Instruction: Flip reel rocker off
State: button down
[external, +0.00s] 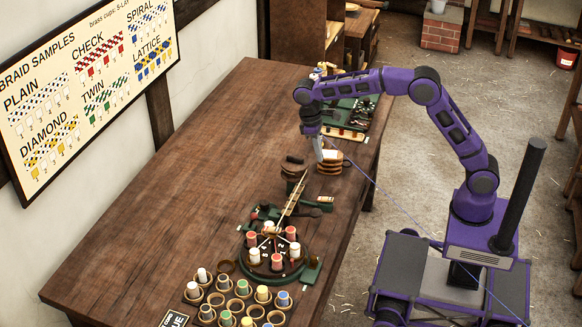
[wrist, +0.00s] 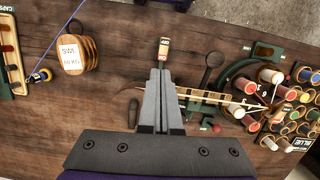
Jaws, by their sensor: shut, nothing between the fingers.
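My gripper (wrist: 160,76) is shut and empty, its fingertips pointing down over the bench. In the external view my gripper (external: 319,158) is beside the stack of round wooden weights. Just beyond the fingertips in the wrist view is a small narrow block with red and cream parts, which looks like the reel rocker (wrist: 164,48). Which side of the rocker is pressed is too small to tell.
The labelled weights (wrist: 78,52) stand left in the wrist view. The braiding stand with bobbins (external: 273,260) and several cups (external: 238,305) are nearer the external camera. A blue cord (external: 390,200) crosses toward my base. The wooden bench (external: 190,170) is bare toward the wall.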

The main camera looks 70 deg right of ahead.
aim_at(325, 199)
jog(key=shift+s+a+f+m, duration=0.1)
jog(key=shift+a+f+m, duration=0.1)
jog(key=shift+f, duration=0.15)
jog(key=shift+a+f+m, duration=0.1)
jog(key=shift+f+m, duration=0.1)
jog(key=shift+f, duration=0.1)
jog(key=b+x, duration=0.1)
jog(key=x, duration=0.6)
jog(key=b+x, duration=0.1)
jog(key=x, duration=0.6)
jog(key=shift+s+a, duration=0.15)
jog(key=shift+a, duration=0.05)
jog(key=shift+b, duration=0.35)
jog(key=shift+s+f+t+b, duration=0.5)
jog(key=shift+t+b, duration=0.2)
jog(key=shift+b, duration=0.1)
jog(key=shift+w, duration=0.1)
jog(key=shift+w+p, duration=0.5)
jog(key=shift+w, duration=0.25)
